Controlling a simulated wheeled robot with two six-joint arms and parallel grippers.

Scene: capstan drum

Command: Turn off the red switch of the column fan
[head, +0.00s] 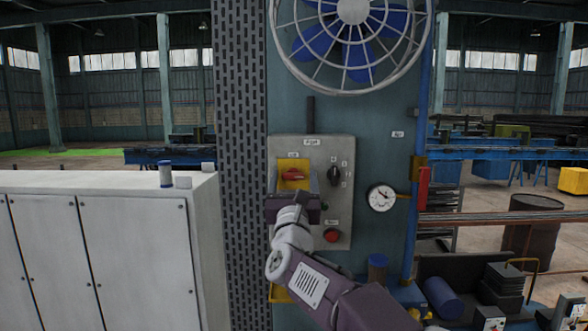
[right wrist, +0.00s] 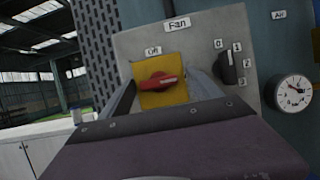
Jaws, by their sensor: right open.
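The red switch (head: 292,175) sits on a yellow plate on the grey fan control panel (head: 343,205), under the fan (head: 352,12). Its handle lies roughly horizontal. In the right wrist view the red switch (right wrist: 158,82) shows below an "Off" label, with its handle tilted slightly up to the right. My right gripper (head: 294,172) is open in front of the switch, with one finger on each side of the yellow plate. I cannot tell whether the fingers touch the panel. My left gripper is not in view.
A black selector knob (head: 334,175) marked 0, 1, 2, 3 sits right of the switch. A red button (head: 331,236) is lower on the panel. A round gauge (head: 382,198) and a blue pipe (head: 414,130) stand to the right. A white cabinet (head: 130,240) stands at left.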

